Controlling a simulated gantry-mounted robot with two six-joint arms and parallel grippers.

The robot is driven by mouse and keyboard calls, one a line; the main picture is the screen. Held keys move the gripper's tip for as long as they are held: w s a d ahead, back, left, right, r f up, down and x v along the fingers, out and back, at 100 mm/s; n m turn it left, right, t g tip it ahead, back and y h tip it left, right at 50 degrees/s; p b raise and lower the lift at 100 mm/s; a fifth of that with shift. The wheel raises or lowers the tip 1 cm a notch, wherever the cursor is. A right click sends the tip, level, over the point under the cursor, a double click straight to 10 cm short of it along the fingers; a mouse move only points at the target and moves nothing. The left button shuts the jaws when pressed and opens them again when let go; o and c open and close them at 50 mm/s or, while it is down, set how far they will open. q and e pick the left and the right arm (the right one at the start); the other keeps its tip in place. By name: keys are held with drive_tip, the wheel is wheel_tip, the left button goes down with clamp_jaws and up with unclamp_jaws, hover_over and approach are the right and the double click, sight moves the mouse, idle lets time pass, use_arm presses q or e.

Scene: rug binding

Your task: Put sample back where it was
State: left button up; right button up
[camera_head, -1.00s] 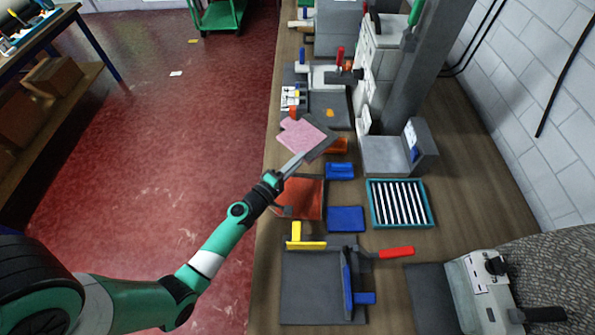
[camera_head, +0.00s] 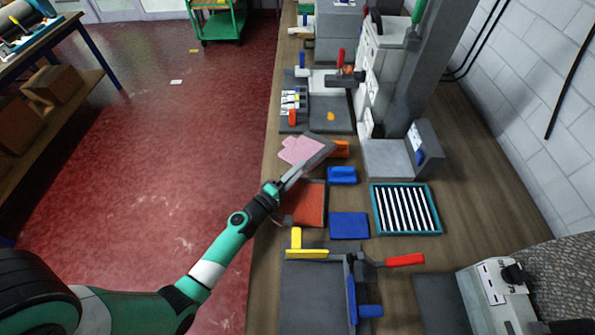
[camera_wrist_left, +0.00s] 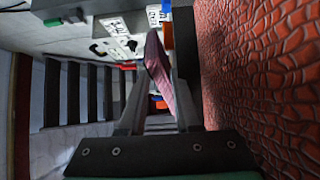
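My left gripper (camera_head: 303,172) reaches over the left edge of the bench, shut on the pink sample (camera_head: 297,149). The sample is tilted and held above the bench, with a dark grey part along its right side. In the left wrist view, the pink sample (camera_wrist_left: 163,75) stands on edge between the two fingers, seen nearly edge-on. A reddish-orange square (camera_head: 312,204) lies on the bench just below the gripper. My right gripper is not in view.
A blue block (camera_head: 342,175), a flat blue square (camera_head: 348,226) and a striped teal tray (camera_head: 405,208) lie to the right. Yellow (camera_head: 308,253) and red-handled (camera_head: 405,260) tools lie nearer. A grey machine (camera_head: 388,155) stands behind. Red floor (camera_head: 150,180) is open at left.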

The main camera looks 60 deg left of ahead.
use_arm(q)
drive_tip(key=shift+o, duration=1.1)
drive_tip(key=shift+r, duration=0.1)
drive_tip(key=shift+r+p, duration=0.25)
drive_tip(key=shift+p, duration=0.05)
drive_tip(key=shift+s+r, duration=0.1)
drive_tip(key=shift+s, duration=0.2)
drive_tip(key=v, duration=1.1)
drive_tip(key=shift+s+d+b, duration=0.2)
drive_tip(key=shift+b, duration=0.1)
